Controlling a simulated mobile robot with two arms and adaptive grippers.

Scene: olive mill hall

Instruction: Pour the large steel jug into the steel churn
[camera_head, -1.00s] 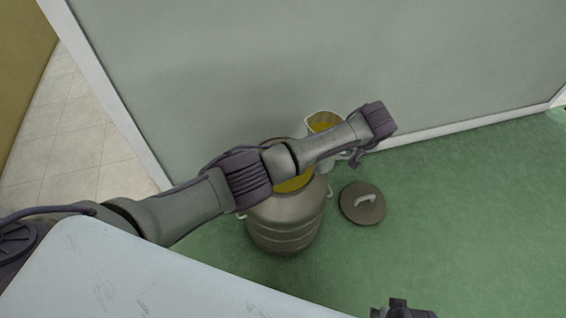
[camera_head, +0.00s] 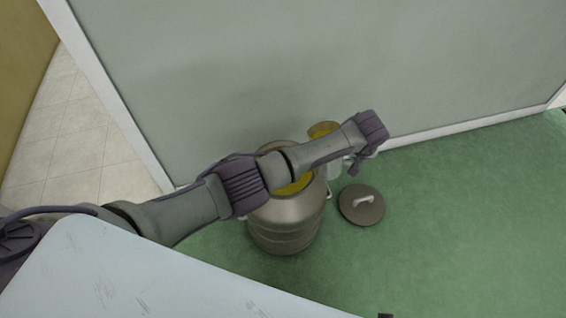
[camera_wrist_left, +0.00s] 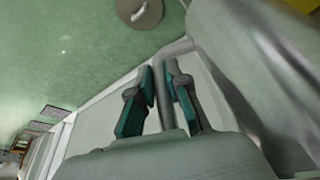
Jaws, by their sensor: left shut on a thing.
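The large steel jug (camera_head: 334,171) is partly hidden behind my left arm in the head view, with yellow liquid at its mouth. My left gripper (camera_wrist_left: 164,92) is shut on the jug's handle in the left wrist view, where the jug's body (camera_wrist_left: 250,65) fills the right side. The steel churn (camera_head: 283,222) stands open on the floor, just left of and below the jug, with yellow liquid in its mouth. My left arm crosses over the churn's mouth and hides part of it. Only a dark scrap of my right gripper (camera_head: 385,316) shows at the bottom edge.
The churn's round lid (camera_head: 361,205) lies on the green floor right of the churn, and also shows in the left wrist view (camera_wrist_left: 139,12). A wall stands close behind. A pale tabletop (camera_head: 150,285) fills the lower left. The floor at right is clear.

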